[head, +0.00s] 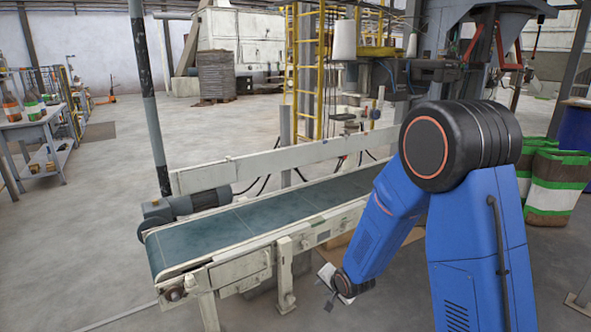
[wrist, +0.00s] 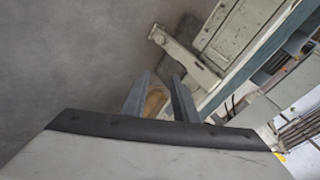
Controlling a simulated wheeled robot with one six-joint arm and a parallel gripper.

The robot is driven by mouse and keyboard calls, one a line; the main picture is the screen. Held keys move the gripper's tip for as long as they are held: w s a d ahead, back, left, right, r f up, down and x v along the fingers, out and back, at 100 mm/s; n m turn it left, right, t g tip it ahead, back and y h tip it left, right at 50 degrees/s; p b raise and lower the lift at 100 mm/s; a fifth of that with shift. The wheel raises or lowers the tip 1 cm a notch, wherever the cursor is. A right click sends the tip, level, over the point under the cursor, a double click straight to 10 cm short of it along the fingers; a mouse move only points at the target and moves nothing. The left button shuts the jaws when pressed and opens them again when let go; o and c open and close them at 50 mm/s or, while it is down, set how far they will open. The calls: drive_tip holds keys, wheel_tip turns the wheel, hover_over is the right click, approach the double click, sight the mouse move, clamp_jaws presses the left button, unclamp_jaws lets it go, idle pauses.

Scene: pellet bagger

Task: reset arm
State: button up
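My blue arm (head: 465,235) fills the right of the head view and bends down beside the conveyor. My gripper (head: 329,301) hangs low by the conveyor's near side, small and partly hidden by my wrist. In the wrist view, the two grey fingers of my gripper (wrist: 158,84) stand apart. A tan patch shows between them, seemingly beyond the fingers; I cannot tell what it is. I see nothing clamped in the fingers.
The conveyor (head: 240,222) with a teal belt runs close to my arm; its frame (wrist: 235,32) also shows in the wrist view. Green-white bags (head: 556,185) stand at right. A workbench (head: 30,125) stands at left. The floor (head: 80,240) at left front is clear.

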drive_tip(key=s+d+r+n+g+h, duration=0.1)
drive_tip(key=s+d+r+n, duration=0.1)
drive_tip(key=s+d+r, duration=0.65)
drive_tip(key=s+d+r+n+h, duration=0.15)
drive_tip(key=s+d+r, duration=0.4)
drive_tip(key=r, duration=0.65)
drive_tip(key=s+d+r+n, duration=0.1)
drive_tip(key=s+r, duration=0.1)
drive_tip(key=s, duration=0.6)
drive_tip(key=s+d+r+n+g, duration=0.1)
drive_tip(key=s+d+r+n, duration=0.1)
drive_tip(key=s, duration=0.6)
drive_tip(key=s+d+r+n, duration=0.1)
drive_tip(key=s+d+r, duration=0.1)
drive_tip(key=s, duration=0.6)
drive_tip(key=shift+r+n+g, duration=0.35)
drive_tip(key=shift+r+g, duration=0.05)
drive_tip(key=shift+r, duration=0.2)
drive_tip(key=shift+s+a+h, duration=0.1)
drive_tip(key=shift+h, duration=0.15)
